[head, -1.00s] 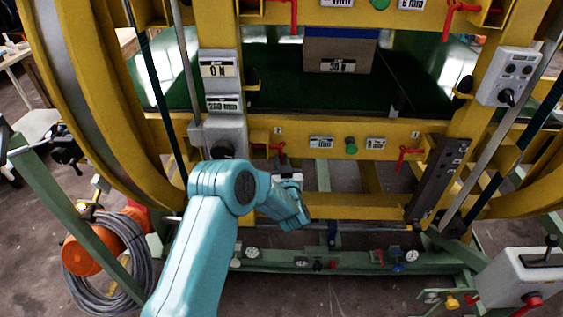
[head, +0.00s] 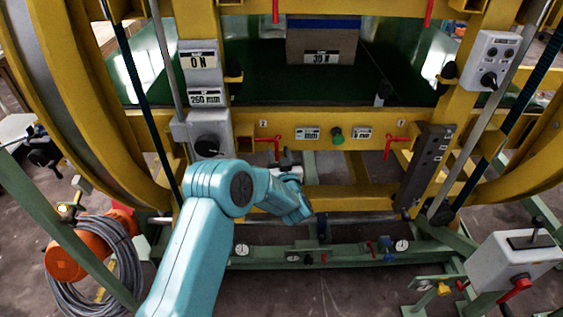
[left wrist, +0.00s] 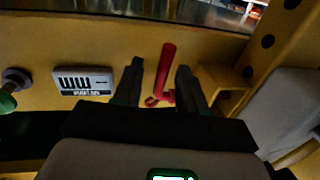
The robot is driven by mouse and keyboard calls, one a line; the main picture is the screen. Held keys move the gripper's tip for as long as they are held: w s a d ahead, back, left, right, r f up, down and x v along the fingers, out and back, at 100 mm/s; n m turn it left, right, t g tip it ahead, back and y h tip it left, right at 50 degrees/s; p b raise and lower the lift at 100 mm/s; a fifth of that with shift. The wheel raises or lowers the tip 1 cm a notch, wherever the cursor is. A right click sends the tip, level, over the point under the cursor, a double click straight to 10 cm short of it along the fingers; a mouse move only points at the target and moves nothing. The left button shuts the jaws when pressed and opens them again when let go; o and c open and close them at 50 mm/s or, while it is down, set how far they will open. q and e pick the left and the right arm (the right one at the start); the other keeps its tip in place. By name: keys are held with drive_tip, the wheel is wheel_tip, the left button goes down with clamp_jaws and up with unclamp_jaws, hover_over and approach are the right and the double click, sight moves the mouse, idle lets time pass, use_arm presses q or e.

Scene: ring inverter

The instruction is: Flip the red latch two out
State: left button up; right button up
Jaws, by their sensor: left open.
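The lower left red latch (head: 275,146) sits on the yellow lower crossbeam (head: 230,122), beside a small label whose digit I cannot read clearly. My left gripper (head: 287,160) is just below it in the head view, partly hidden behind my teal wrist. In the left wrist view, my open left gripper (left wrist: 159,82) has its two dark fingers either side of the red latch (left wrist: 168,66). The latch's rod shows between them, and I cannot tell whether a finger touches it. Its hooked end is low between the fingers. My right gripper is not in view.
A green knob (head: 337,135) and small displays sit on the crossbeam, with another red latch (head: 395,143) to the right. A grey knob box (head: 208,135) stands close left. A yellow bracket (left wrist: 224,78) is close beside one finger in the left wrist view.

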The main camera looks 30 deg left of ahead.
use_arm(q)
drive_tip(key=b+v, duration=0.2)
drive_tip(key=v, duration=1.4)
drive_tip(key=shift+d, duration=0.2)
